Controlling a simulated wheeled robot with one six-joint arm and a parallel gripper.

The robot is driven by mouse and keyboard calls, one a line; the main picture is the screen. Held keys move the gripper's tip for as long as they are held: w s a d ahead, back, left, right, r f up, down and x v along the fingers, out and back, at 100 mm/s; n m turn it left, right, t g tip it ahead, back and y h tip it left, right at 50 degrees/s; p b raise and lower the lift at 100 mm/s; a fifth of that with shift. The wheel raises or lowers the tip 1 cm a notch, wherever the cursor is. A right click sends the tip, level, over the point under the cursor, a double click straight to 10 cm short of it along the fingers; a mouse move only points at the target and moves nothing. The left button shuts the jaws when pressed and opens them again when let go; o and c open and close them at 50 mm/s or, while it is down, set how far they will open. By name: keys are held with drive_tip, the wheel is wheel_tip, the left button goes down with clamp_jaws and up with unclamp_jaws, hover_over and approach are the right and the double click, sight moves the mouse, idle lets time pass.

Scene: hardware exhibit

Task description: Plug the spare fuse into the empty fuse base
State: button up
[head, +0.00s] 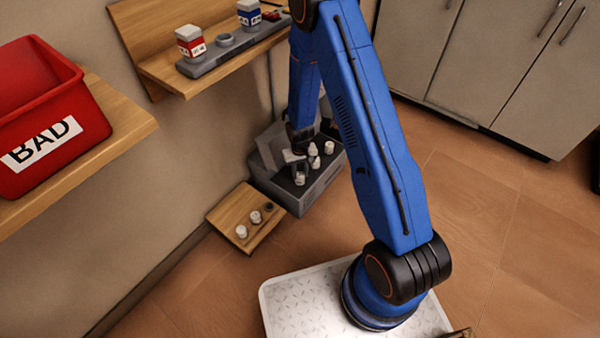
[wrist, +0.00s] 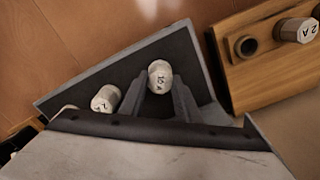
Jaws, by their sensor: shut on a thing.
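A white fuse (wrist: 159,77), its cap mark reading roughly 10 A, sits between the two dark fingers of my gripper (wrist: 161,88) in the wrist view. My gripper (head: 296,158) is shut on it, over the grey box; this fuse also shows in the head view (head: 300,179). I cannot tell whether it touches the box floor. The empty fuse base (wrist: 246,46) is a dark round socket on a wooden board (wrist: 265,75). In the head view the empty base (head: 268,206) is at the board's upper right, left of the box.
Other white fuses (wrist: 105,99) are in the grey box (head: 318,190). Two plugged fuses (head: 248,224) stand on the board, one marked 2 A (wrist: 297,30). A shelf (head: 160,70) with jars and a red BAD bin (head: 50,110) are above left. The floor at right is clear.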

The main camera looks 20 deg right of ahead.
drive_tip(key=shift+f, duration=0.25)
idle(0.7)
drive_tip(key=o, duration=1.6)
drive_tip(key=shift+r, duration=3.5)
drive_tip(key=shift+r, duration=0.1)
